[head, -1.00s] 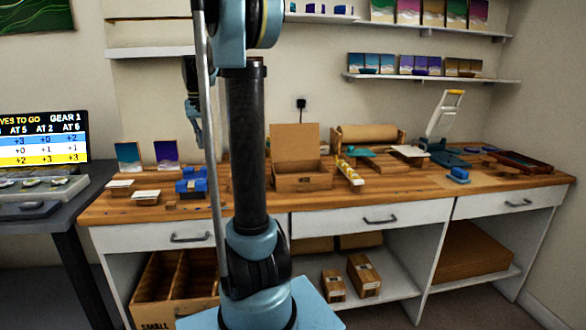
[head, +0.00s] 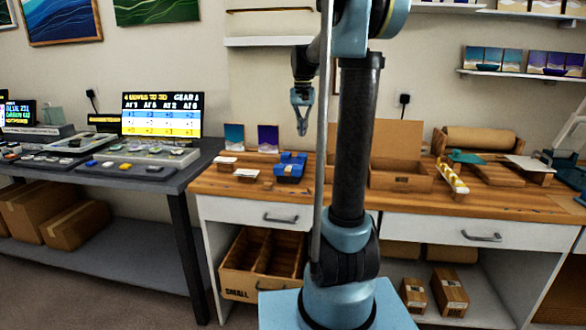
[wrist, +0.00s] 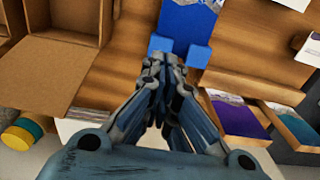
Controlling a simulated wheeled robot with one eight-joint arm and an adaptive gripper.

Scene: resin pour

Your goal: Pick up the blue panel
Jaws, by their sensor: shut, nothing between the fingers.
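Two small picture panels stand against the wall at the back of the wooden bench. The left one is blue-teal (head: 234,137) and the right one is purple-blue (head: 268,138). In the wrist view the purple one (wrist: 239,120) and the blue-teal one (wrist: 297,128) show at the lower right. Which of them is the task's blue panel is not certain. My gripper (head: 302,129) is shut and empty, pointing down above the bench, to the right of both panels. Its closed fingertips (wrist: 166,62) show in the wrist view, near a blue object.
White-topped small blocks (head: 246,173) lie in front of the panels. An open cardboard box (head: 398,178) stands to the right. A dark table (head: 150,178) adjoins at left.

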